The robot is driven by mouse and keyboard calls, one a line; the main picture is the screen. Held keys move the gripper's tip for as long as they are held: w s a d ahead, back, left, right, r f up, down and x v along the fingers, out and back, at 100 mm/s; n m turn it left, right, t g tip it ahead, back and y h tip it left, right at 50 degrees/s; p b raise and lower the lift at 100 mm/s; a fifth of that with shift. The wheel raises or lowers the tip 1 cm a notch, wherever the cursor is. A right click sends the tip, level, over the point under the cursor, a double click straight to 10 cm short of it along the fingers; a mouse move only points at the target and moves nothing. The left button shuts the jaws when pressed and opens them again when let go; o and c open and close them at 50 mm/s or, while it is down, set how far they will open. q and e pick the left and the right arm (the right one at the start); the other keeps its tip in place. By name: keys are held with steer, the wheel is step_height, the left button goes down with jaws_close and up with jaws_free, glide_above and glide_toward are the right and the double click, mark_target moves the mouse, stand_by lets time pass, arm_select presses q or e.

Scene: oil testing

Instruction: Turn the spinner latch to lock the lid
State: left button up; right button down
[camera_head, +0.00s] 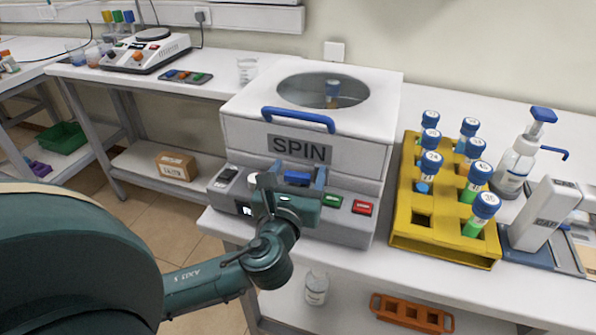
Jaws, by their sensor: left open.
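The spinner (350,205) is a white and grey box marked SPIN on the bench. Its lid (245,112) is down, with a blue handle (298,119) at its front edge and a round window that shows a blue-capped tube inside. The blue latch (297,178) sits on the front panel below the SPIN label. My left gripper (298,172) is at the front panel, open, with one finger on each side of the latch. I cannot tell whether the fingers touch it. The gripper body hides part of the panel. My right gripper is not in view.
Green (332,200) and red (362,208) buttons are just right of the gripper, and a dark switch (228,174) is to its left. A yellow rack (443,245) with several blue-capped tubes stands to the right, near a pump bottle (515,165).

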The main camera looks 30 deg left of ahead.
arm_select(q)
steer(key=c, duration=1)
steer(key=shift+r+m+h+p, duration=0.15)
steer(key=shift+m+h+p, duration=0.35)
steer(key=shift+h, duration=0.1)
steer(key=shift+t+h, duration=0.3)
steer(key=shift+h, duration=0.2)
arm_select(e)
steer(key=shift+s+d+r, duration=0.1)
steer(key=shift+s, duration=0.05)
arm_select(q)
steer(key=o, duration=1)
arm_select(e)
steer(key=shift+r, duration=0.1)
